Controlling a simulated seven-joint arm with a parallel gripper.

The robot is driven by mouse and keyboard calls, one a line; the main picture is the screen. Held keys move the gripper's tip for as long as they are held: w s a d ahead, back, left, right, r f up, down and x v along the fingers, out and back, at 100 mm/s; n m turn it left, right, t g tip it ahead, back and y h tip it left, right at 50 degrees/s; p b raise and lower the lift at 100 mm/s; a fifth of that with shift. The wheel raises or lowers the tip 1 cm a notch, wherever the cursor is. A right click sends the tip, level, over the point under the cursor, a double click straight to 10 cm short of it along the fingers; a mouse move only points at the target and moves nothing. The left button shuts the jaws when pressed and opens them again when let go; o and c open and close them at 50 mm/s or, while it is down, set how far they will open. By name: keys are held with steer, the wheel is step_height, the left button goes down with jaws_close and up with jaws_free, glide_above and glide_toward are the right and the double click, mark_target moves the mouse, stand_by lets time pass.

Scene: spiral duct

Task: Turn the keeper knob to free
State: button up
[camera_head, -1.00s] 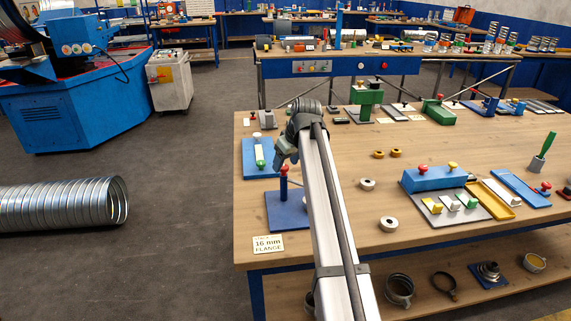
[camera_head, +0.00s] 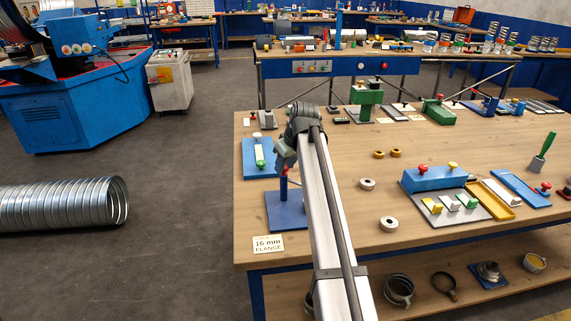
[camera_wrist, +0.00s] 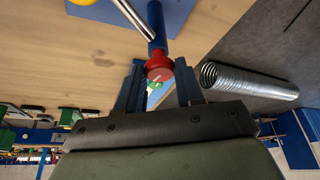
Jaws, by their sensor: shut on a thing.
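The red keeper knob (camera_wrist: 159,66) caps a blue post (camera_wrist: 157,28) that stands on a blue base plate. In the head view I see the base plate (camera_head: 280,212) and the post (camera_head: 284,190) near the table's left edge. My gripper (camera_wrist: 160,76) has its two dark blue fingers on either side of the red knob and is shut on it. A pale mark shows on the knob's face. A metal rod (camera_wrist: 135,18) lies beside the post.
A blue plate with a green-and-white piece (camera_head: 259,155) lies just behind. A label card (camera_head: 268,244) is in front. A spiral duct (camera_head: 62,204) lies off the table at left.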

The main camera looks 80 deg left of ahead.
steer(key=shift+c, duration=0.7)
steer(key=shift+w+a+n+g+h, duration=0.1)
steer(key=shift+n+g+h, duration=0.35)
steer(key=shift+n, duration=1.05)
steer(key=o, duration=1)
steer(key=shift+o, duration=0.2)
steer(key=v, duration=1.3)
steer(key=shift+r, duration=0.35)
steer(key=shift+w, duration=0.1)
